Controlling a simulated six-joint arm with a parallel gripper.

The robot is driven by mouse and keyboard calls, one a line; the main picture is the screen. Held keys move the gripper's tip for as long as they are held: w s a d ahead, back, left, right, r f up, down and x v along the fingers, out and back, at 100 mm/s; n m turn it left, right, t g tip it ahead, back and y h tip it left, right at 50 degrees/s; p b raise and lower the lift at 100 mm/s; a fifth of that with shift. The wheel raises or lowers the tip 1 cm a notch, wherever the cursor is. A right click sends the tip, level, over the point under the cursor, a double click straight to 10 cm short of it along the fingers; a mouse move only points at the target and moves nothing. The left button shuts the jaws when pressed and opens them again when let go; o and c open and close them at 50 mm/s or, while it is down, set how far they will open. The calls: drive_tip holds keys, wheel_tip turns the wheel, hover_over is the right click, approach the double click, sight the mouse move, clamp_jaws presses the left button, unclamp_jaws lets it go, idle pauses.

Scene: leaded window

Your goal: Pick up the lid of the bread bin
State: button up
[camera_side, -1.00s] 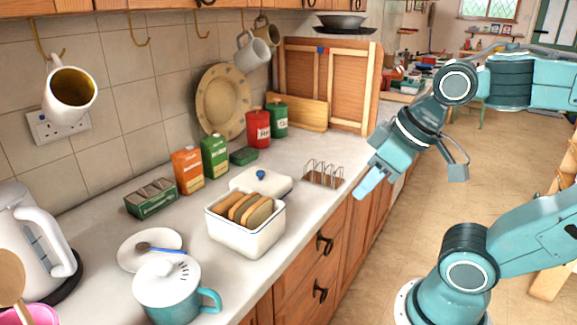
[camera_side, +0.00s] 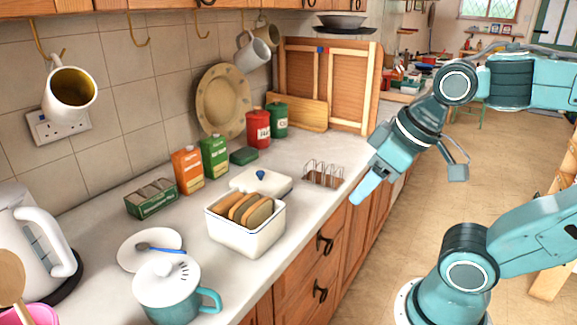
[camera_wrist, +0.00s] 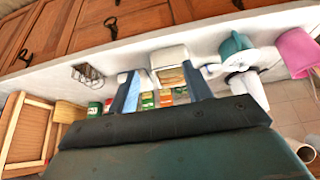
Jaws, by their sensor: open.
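The bread bin's lid (camera_side: 262,182) is white with a blue knob (camera_side: 260,175). It lies on the counter just behind the white bread bin (camera_side: 245,232), apart from my gripper. The bin is uncovered and holds several slices of bread (camera_side: 243,208); it also shows in the wrist view (camera_wrist: 168,56). My gripper (camera_side: 414,178) is open and empty, out beyond the counter's front edge, to the right of the lid and bin. In the wrist view I cannot clearly make out the lid near the fingers (camera_wrist: 162,88).
A wire toast rack (camera_side: 323,174) stands right of the lid. Cartons (camera_side: 187,170), a red canister (camera_side: 257,128) and a green box (camera_side: 244,156) stand behind. A teal lidded mug (camera_side: 167,290), a saucer (camera_side: 135,255) and a kettle (camera_side: 35,240) are on the left.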

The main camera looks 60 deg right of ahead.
drive_tip(key=w+d+r+n+g, duration=0.1)
drive_tip(key=w+d+r+n, duration=0.1)
drive_tip(key=w+r+n, duration=0.55)
drive_tip(key=n+g, duration=0.5)
drive_tip(key=n, duration=0.9)
hover_over(261, 171)
wheel_tip(261, 171, down, 10)
drive_tip(key=shift+r, duration=0.2)
drive_tip(key=shift+f, duration=0.1)
drive_tip(key=shift+f, duration=4.2)
